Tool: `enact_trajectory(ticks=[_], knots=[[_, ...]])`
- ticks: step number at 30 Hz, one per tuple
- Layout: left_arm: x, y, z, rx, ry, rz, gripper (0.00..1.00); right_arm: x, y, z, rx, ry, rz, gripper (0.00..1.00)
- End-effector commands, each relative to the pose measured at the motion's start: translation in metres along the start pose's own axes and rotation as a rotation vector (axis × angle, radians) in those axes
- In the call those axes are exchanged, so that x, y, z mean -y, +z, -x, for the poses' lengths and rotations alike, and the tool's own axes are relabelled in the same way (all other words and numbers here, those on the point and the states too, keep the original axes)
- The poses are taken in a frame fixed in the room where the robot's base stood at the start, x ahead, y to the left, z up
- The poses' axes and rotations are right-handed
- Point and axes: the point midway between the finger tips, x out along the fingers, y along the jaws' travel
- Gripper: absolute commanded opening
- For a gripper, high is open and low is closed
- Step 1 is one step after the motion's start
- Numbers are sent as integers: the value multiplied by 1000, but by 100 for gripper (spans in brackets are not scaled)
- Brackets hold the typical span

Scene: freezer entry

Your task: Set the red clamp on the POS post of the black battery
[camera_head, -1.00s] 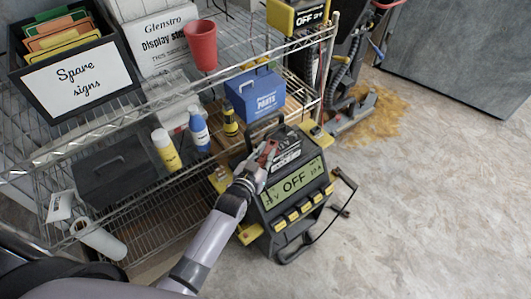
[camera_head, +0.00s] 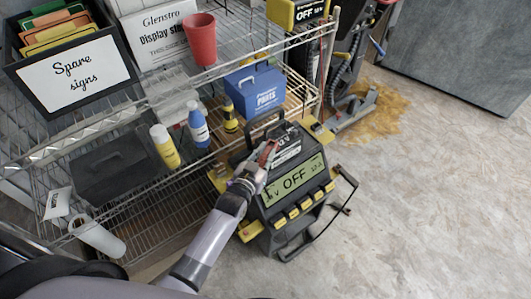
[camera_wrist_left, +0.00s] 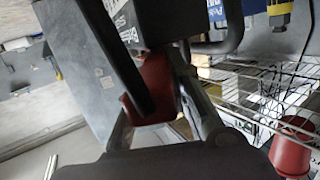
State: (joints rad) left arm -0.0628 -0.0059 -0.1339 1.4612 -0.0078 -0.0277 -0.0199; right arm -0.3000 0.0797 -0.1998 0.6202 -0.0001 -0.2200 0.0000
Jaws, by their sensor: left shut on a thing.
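My left gripper (camera_head: 260,169) is shut on the red clamp (camera_head: 269,152), which it holds over the upper left part of the charger. The black battery (camera_head: 288,141), with a pale label on top, sits at the back of the charger, close to the clamp. I cannot make out the POS post or tell whether the clamp touches it. My right gripper is not in view.
The battery charger (camera_head: 296,181), with an OFF display and yellow buttons, stands on the floor. A wire shelf (camera_head: 150,190) behind it to the left holds a blue parts box (camera_head: 256,92), bottles and a red cup (camera_head: 199,40).

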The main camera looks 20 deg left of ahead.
Motion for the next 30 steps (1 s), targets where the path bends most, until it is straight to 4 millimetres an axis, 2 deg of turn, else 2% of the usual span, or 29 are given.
enact_trajectory(ticks=[4, 5, 15, 25, 30], knots=[[0, 3, -1, -3, 0, 0, 0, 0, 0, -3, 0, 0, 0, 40], [0, 3, -1, -3, 0, 0, 19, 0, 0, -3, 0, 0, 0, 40], [0, 3, -1, -1, 0, 0, 42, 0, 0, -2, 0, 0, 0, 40], [0, 5, 2, 3, 0, 0, 42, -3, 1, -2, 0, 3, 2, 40], [0, 5, 22, 3, 0, 0, 42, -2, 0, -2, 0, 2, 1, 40]])
